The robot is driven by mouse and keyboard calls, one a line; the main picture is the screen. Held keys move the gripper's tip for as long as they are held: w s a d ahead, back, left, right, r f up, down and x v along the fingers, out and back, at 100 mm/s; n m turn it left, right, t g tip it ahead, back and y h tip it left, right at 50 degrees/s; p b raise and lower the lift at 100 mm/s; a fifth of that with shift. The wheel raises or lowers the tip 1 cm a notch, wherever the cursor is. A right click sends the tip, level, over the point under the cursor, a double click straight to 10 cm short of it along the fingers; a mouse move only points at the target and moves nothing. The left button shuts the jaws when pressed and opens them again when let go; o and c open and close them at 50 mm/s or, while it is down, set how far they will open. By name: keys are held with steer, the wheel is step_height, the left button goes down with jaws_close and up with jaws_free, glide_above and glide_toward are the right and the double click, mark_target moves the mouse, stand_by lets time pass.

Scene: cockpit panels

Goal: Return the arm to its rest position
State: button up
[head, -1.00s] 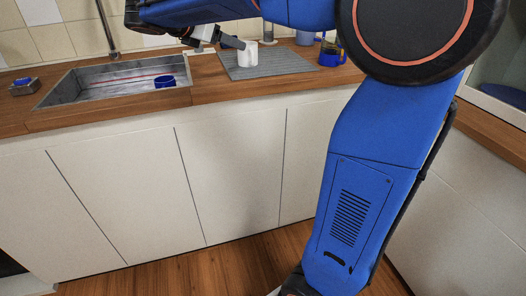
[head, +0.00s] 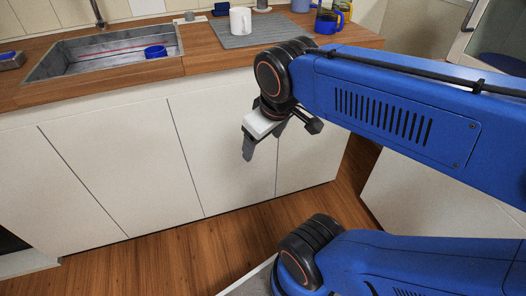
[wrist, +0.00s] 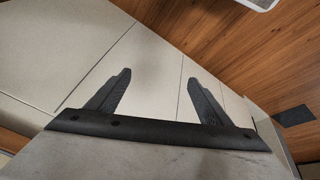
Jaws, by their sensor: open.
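My gripper (head: 262,138) hangs at the end of my folded blue arm in the head view, in front of the white cabinet doors and below the counter edge. It points downward and holds nothing. In the wrist view my gripper (wrist: 157,95) shows two dark fingers spread wide apart, with only cabinet fronts and floor behind them. In the head view one finger is partly hidden behind the wrist parts.
The wooden counter (head: 205,62) carries a sink (head: 105,55) with a blue cup (head: 155,52) in it. A white mug (head: 240,20) stands on a grey mat (head: 250,38). More mugs (head: 327,20) stand to the right. The wooden floor (head: 190,262) below is clear.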

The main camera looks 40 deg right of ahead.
steer(key=shift+s+a+f+m+y, duration=0.4)
steer(key=shift+s+a+f+m, duration=0.3)
steer(key=shift+s+f+m, duration=0.25)
